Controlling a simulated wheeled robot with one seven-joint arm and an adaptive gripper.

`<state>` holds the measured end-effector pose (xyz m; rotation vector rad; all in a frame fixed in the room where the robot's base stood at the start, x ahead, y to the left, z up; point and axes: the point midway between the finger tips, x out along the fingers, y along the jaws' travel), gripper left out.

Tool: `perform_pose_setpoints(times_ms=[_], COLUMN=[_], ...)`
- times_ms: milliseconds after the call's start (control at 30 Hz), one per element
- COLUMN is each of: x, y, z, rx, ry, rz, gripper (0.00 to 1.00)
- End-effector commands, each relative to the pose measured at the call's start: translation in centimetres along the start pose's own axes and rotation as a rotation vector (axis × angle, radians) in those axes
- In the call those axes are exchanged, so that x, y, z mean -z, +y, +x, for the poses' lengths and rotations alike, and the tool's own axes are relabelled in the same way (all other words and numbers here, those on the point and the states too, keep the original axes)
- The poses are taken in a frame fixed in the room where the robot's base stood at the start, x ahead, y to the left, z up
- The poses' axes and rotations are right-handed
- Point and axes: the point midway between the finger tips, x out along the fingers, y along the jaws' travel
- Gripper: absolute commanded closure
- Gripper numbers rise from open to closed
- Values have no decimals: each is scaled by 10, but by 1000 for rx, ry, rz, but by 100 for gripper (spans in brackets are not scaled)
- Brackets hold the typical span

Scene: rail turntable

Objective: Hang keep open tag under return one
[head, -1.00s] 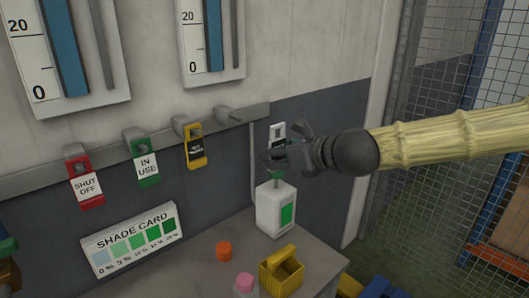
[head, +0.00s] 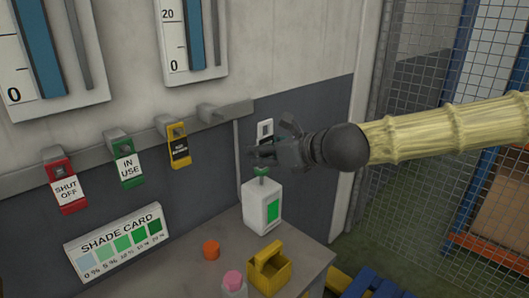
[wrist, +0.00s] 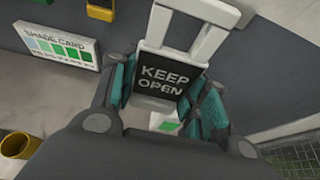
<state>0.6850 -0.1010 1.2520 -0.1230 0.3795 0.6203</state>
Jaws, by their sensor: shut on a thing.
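My gripper (head: 268,153) is shut on the keep open tag, black with white lettering and a white loop handle. In the wrist view the tag (wrist: 165,82) stands between the fingers, face and loop visible. In the head view only its white loop (head: 265,130) shows clearly above the fingers. My gripper holds it below and right of the bare end peg (head: 222,109) of the wall rail. A red SHUT OFF tag (head: 66,190), a green IN USE tag (head: 128,166) and a yellow tag with a dark label (head: 178,146) hang from the rail.
Two blue gauges (head: 196,40) are on the wall above the rail. Below my gripper stands a white bottle (head: 262,207) with a green top. A yellow basket (head: 268,270), orange cap (head: 211,250) and shade card (head: 119,242) are close by. A mesh fence is right.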

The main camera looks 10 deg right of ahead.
Motion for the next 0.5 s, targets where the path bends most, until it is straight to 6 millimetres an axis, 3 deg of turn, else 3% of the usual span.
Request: perform_pose_setpoints(times_ms=[500], x=[2], y=[0], z=[-14], rx=[0], ry=[0], rz=[0], gripper=[71])
